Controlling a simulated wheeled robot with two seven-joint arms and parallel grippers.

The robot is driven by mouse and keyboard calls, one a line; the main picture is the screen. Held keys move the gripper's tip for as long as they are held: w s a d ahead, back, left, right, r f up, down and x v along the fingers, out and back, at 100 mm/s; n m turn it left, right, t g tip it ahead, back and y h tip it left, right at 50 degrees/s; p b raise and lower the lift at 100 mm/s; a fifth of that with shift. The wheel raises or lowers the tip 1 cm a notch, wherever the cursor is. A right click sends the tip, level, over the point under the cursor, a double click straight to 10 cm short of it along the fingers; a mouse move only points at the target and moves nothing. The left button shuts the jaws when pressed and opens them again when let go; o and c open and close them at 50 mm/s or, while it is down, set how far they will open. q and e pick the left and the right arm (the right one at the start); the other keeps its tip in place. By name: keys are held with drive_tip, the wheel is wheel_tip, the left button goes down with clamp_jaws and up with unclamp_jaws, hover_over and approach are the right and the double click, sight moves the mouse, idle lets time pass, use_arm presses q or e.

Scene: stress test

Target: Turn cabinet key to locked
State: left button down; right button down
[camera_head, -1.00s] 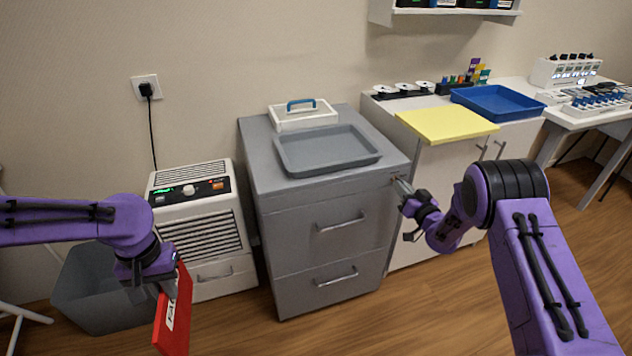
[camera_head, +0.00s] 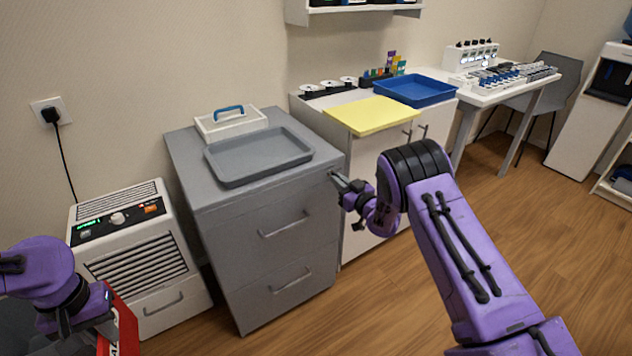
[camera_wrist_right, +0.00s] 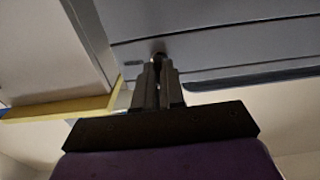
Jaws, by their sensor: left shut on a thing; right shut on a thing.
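The grey drawer cabinet (camera_head: 225,235) stands in the middle of the head view with both drawers closed. My right gripper (camera_head: 337,180) is at the upper right of its front, at the lock. In the right wrist view my right gripper (camera_wrist_right: 158,70) is shut at the cabinet face (camera_wrist_right: 220,45). The small key (camera_wrist_right: 158,56) between its fingertips is mostly hidden, and its turn angle cannot be told. My left gripper (camera_head: 100,325) is shut on a red object (camera_head: 125,330) with a white label, at the lower left of the head view, partly cut off by the frame.
A grey tray (camera_head: 258,158) and a white caddy with a blue handle (camera_head: 230,122) sit on the cabinet. A white appliance (camera_head: 140,260) stands left of it. A white counter with a yellow board (camera_head: 370,115) and a blue tray (camera_head: 415,90) stands right. The floor at right is clear.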

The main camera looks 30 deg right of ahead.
drive_tip(key=c, duration=1.2)
unclamp_jaws()
drive_tip(key=shift+c, duration=0.2)
drive_tip(key=shift+s, duration=0.1)
drive_tip(key=s+d, duration=0.1)
drive_tip(key=s, duration=1.1)
drive_tip(key=shift+w, duration=0.1)
